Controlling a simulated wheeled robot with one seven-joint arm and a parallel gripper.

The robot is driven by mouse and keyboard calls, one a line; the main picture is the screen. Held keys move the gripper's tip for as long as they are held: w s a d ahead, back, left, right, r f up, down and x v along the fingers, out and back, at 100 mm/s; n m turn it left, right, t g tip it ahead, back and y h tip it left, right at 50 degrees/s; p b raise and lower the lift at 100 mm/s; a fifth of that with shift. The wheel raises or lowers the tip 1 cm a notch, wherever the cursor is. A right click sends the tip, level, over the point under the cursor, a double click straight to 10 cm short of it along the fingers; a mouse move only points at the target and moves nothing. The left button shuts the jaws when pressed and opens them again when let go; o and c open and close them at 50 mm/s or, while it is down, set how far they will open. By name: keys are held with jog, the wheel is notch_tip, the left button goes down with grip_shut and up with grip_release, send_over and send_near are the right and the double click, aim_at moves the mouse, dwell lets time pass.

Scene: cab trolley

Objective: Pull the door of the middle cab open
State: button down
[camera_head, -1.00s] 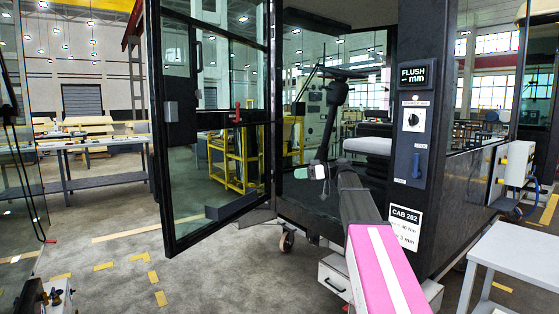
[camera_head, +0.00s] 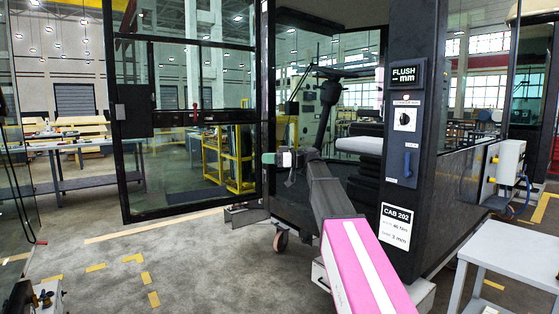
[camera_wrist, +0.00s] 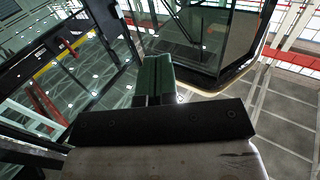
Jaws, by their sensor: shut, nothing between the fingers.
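The middle cab, labelled CAB 202 (camera_head: 396,228), stands right of centre with its doorway showing. Its glass door (camera_head: 165,180), in a black frame, stands wide open to the left of the doorway. A dark lock box (camera_head: 134,110) and a red handle (camera_head: 195,112) sit on the door's middle rail. My gripper (camera_head: 268,158) is at the end of my pink-and-grey arm, in front of the doorway near the door's hinge side. Its green fingers (camera_wrist: 153,75) are shut and empty. Whether they touch the door frame I cannot tell.
A grey table (camera_head: 515,255) stands at the lower right. A control panel with a blue handle (camera_head: 408,163) is on the cab post. Another glass panel (camera_head: 25,180) stands at the far left. The floor in front of the open door is clear.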

jog(key=shift+a, duration=1.25)
